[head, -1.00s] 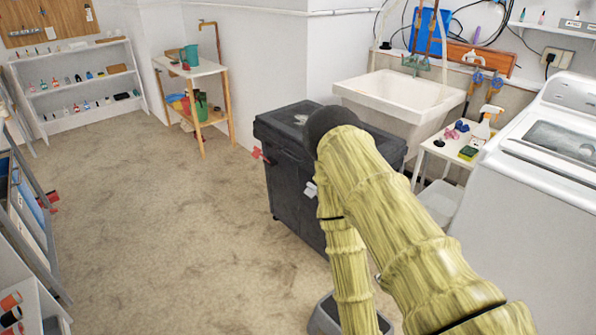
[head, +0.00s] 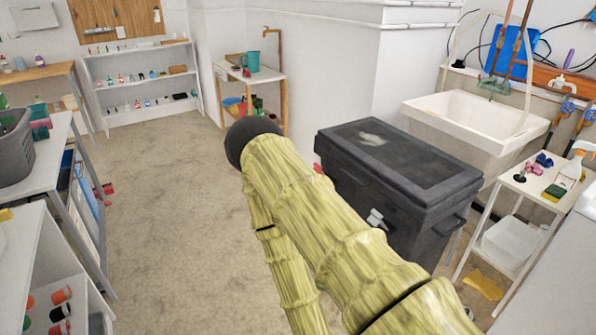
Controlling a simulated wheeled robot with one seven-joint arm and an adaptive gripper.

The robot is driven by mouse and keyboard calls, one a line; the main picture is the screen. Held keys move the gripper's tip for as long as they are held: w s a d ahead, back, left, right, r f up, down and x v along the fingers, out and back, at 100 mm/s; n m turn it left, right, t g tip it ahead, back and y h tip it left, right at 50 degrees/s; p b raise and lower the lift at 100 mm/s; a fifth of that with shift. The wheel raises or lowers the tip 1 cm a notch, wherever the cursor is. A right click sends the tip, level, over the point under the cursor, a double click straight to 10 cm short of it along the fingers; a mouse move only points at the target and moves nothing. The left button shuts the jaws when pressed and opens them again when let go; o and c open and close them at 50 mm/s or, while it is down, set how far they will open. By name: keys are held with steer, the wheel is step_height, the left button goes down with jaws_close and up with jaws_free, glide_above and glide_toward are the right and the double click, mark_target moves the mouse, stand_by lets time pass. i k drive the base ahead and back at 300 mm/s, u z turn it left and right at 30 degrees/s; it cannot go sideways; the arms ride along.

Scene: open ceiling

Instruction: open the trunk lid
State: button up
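The trunk (head: 440,215) is a dark grey chest standing on the floor right of centre, in front of the sink. Its lid (head: 385,155) is down, with a pale patch on top. A light metal latch (head: 377,218) shows on its front face, and a dark handle is on its right end. My yellow-green, bamboo-textured arm rises from the bottom and covers the lower left of the trunk. My gripper is not in view, so its opening and contents cannot be seen.
A white sink (head: 470,120) stands behind the trunk, and a small white table (head: 535,185) with bottles is at right. A wooden side table (head: 250,76) stands behind. Shelving (head: 50,180) lines the left. The floor (head: 175,200) left of my arm is open.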

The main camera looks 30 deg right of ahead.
mark_target(431, 184)
steer(key=z, duration=0.1)
steer(key=i, duration=1.2)
steer(key=z, duration=0.7)
